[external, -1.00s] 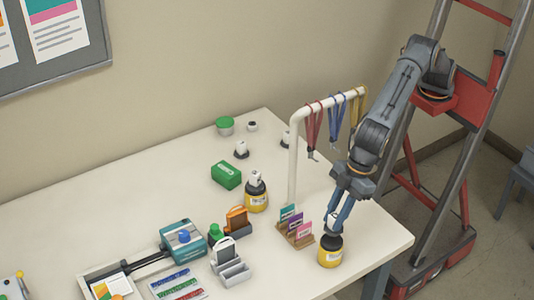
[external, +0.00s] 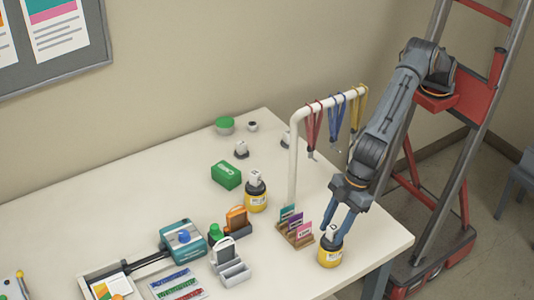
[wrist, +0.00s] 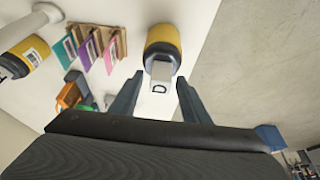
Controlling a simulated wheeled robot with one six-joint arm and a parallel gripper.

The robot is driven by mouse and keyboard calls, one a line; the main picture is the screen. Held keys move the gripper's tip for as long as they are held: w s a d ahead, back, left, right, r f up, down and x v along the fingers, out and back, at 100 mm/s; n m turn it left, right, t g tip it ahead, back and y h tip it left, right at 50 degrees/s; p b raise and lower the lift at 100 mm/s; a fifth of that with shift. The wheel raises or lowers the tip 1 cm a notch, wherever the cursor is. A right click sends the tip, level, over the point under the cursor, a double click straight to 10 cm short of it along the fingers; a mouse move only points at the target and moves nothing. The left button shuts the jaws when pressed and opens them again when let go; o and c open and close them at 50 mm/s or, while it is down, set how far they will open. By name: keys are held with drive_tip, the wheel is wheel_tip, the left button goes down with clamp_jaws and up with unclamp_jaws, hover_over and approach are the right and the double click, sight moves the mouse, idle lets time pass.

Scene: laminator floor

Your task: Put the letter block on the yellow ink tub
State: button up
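The white letter block (external: 331,231) stands on the dark lid of the near yellow ink tub (external: 330,256), by the table's right front edge. In the wrist view the block (wrist: 158,84) shows a letter like a D, with the tub (wrist: 164,42) beyond it. My gripper (external: 337,227) is open, its fingers apart on either side of the block; the wrist view shows gaps between the fingers (wrist: 158,79) and the block. A second yellow tub (external: 256,201) stands farther back with a white piece (external: 256,177) on top.
A wooden holder with coloured cards (external: 295,236) is just left of the near tub. A white rail (external: 292,170) with lanyards rises behind. A green box (external: 226,175), small white-topped pieces and a blue laminator (external: 183,242) are farther left. The tabletop's right corner is clear.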

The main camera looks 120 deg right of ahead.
drive_tip(key=shift+r, duration=0.1)
drive_tip(key=shift+r, duration=0.25)
drive_tip(key=b+v, duration=0.3)
drive_tip(key=v, duration=0.8)
drive_tip(key=shift+s+r, duration=0.25)
